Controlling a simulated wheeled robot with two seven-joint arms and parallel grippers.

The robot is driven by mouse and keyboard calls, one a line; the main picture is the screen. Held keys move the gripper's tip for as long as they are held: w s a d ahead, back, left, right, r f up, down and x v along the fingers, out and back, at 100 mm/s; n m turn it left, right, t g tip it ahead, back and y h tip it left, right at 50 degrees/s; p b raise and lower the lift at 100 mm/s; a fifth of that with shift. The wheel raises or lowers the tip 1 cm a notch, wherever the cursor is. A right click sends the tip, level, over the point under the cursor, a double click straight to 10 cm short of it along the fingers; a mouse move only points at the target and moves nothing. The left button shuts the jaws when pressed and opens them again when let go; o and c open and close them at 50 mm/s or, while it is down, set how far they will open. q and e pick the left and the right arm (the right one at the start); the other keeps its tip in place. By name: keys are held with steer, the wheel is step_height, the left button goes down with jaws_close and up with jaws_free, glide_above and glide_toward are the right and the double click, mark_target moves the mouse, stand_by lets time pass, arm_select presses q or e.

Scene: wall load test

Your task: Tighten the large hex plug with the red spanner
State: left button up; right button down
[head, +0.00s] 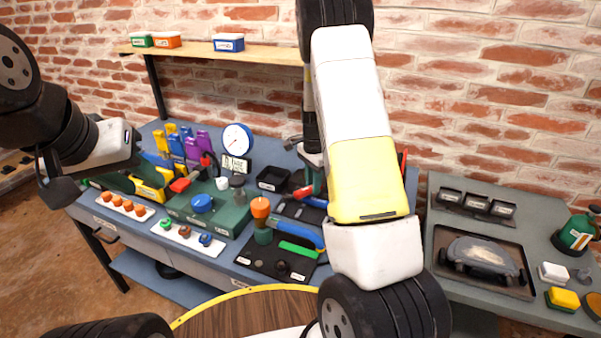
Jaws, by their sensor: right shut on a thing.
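My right gripper (311,152) hangs beside my white and yellow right arm, above the back of the bench. It is shut on what looks like the red spanner (299,191), partly hidden by the gripper and arm. A green test block (222,221) stands on the blue bench left of it, with a blue cap (202,203) on top. A dark grey plug (238,182) at its back right looks like the large hex plug, apart from the gripper. My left gripper (92,172) is at the left, over the bench's left end; its fingers are unclear.
A dial gauge (237,139) stands behind the block, with yellow and purple holders (185,144) to its left. An orange-topped tool (261,212) stands in front on a dark mat (262,257). A grey side table (435,235) is at right.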

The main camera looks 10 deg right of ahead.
steer(key=shift+r, duration=0.1)
stand_by(0.3)
steer(key=shift+r, duration=2.45)
steer(key=shift+s, duration=0.1)
